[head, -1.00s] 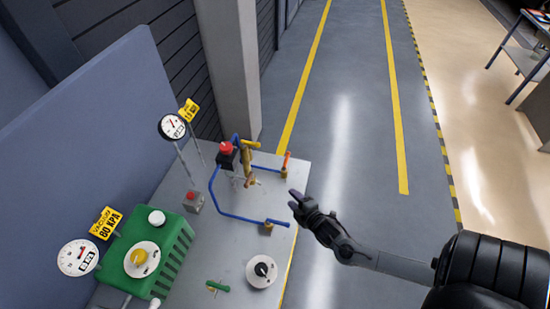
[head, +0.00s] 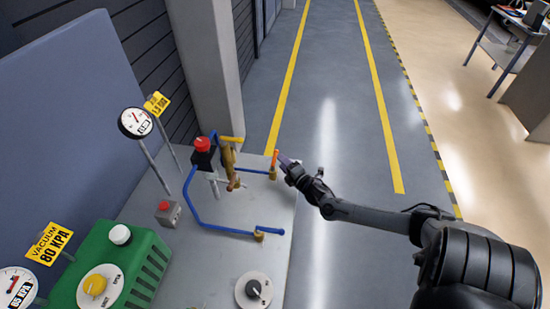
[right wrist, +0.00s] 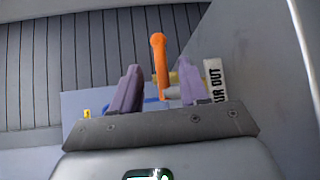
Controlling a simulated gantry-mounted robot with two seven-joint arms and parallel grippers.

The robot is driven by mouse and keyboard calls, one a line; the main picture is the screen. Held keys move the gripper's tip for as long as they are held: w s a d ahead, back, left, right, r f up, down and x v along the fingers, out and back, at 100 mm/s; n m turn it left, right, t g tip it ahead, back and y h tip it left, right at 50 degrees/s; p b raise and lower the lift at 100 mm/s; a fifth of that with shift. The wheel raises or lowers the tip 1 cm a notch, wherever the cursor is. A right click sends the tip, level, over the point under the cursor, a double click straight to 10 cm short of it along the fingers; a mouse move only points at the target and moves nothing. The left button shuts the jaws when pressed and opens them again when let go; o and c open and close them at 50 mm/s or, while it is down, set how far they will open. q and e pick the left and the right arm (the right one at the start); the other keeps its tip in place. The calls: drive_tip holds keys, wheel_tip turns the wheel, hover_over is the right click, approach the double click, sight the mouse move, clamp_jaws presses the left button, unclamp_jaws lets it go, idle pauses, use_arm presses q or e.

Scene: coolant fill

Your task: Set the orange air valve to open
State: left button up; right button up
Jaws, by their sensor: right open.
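The orange air valve handle (head: 275,157) stands on a brass fitting at the right edge of the grey bench, at the end of a blue pipe. My right gripper (head: 283,161) is right beside it, coming from the right. In the right wrist view the orange handle (right wrist: 159,52) points up and shows between the two open purple fingers (right wrist: 160,70), with a gap on each side. A white tag reading "OUT" (right wrist: 215,80) is behind the right finger. My left gripper is not in view.
A brass valve assembly (head: 229,165) and a red-topped black part (head: 203,150) stand left of the handle. A second blue lever (head: 268,231), a black-and-white dial (head: 254,290) and a green pump (head: 125,265) are nearer.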

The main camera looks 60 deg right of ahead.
sight(275, 154)
drive_tip(key=shift+b+x, duration=0.6)
drive_tip(key=shift+x, duration=2.6)
clamp_jaws()
